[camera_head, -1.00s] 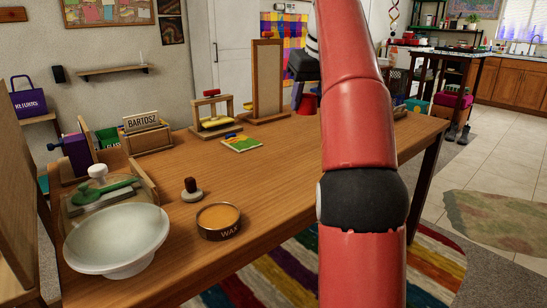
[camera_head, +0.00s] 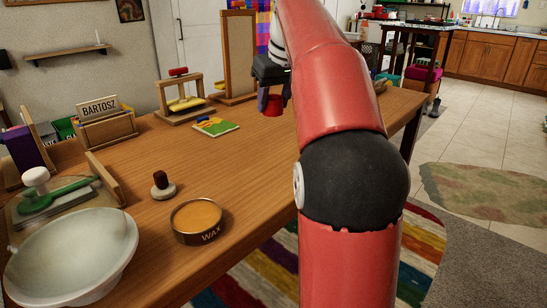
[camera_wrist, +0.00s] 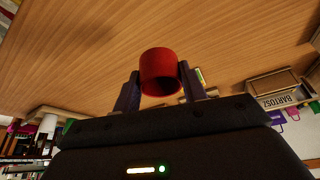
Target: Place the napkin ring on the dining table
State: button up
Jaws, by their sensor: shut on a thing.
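The red napkin ring (camera_head: 273,105) is a short hollow cylinder held in my gripper (camera_head: 270,97) over the wooden table (camera_head: 250,145). In the wrist view the ring (camera_wrist: 159,72) sits between the two dark fingers of my gripper (camera_wrist: 160,84), which touch it from both sides. The table's wood grain (camera_wrist: 100,50) shows behind it. The ring appears to be above the tabletop, but the exact gap cannot be told. My red arm hides part of the table's right side.
Nearer are a dark-knobbed stamp (camera_head: 162,186), wax tin (camera_head: 197,222) and pale bowl (camera_head: 75,262). The middle of the tabletop is clear.

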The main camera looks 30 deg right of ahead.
aim_at(271, 157)
notch_tip(271, 157, down, 12)
jog(key=b, duration=0.3)
jog(key=shift+f, duration=0.1)
jog(key=o, duration=1.1)
jog(key=shift+r, duration=0.25)
jog(key=p+v, duration=0.2)
jog(key=v, duration=0.9)
jog(key=shift+s+r+p, duration=0.15)
jog(key=shift+r+p, duration=0.15)
jog(key=shift+r, duration=0.1)
